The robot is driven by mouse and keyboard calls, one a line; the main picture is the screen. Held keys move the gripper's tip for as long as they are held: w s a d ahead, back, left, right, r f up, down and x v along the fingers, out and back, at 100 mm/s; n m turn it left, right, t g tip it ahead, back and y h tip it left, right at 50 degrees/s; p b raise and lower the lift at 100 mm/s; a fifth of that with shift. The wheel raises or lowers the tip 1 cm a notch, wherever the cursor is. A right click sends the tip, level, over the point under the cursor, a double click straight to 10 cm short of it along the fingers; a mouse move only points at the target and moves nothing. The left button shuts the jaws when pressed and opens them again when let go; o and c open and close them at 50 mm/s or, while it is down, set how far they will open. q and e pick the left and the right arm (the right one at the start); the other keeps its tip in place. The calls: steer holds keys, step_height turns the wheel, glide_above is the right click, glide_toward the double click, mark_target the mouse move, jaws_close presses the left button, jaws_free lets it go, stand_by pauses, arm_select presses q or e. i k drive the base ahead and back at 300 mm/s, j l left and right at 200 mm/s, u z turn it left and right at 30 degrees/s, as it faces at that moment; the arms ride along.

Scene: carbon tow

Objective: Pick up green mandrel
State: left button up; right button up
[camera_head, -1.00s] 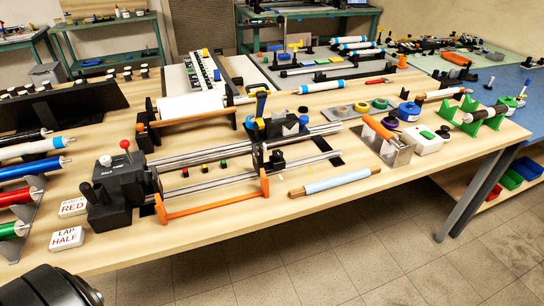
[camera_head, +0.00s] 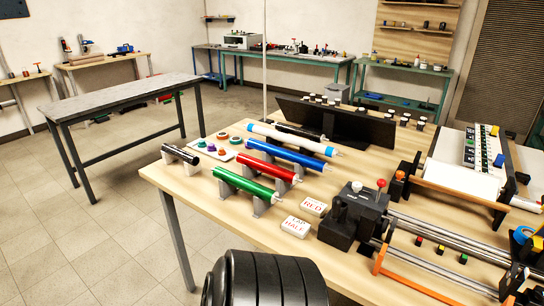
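The green mandrel (camera_head: 247,184) is a shiny green rod lying on grey supports near the front left of the wooden table (camera_head: 160,179). A red mandrel (camera_head: 266,167), a blue mandrel (camera_head: 285,154) and a white one with blue bands (camera_head: 291,138) lie roughly parallel behind it. A short black roller (camera_head: 180,154) rests at the table's left end. A black ribbed part, seemingly of my own body, fills the bottom centre in front of the table. Neither of my grippers is in view.
White signs reading RED (camera_head: 313,206) and HALF (camera_head: 296,226) lie right of the green mandrel. A winding machine (camera_head: 352,213) stands farther right. A grey table (camera_head: 122,90) stands at the left, with open floor between.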

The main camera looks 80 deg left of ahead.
mark_target(270, 196)
steer(key=u, duration=2.85)
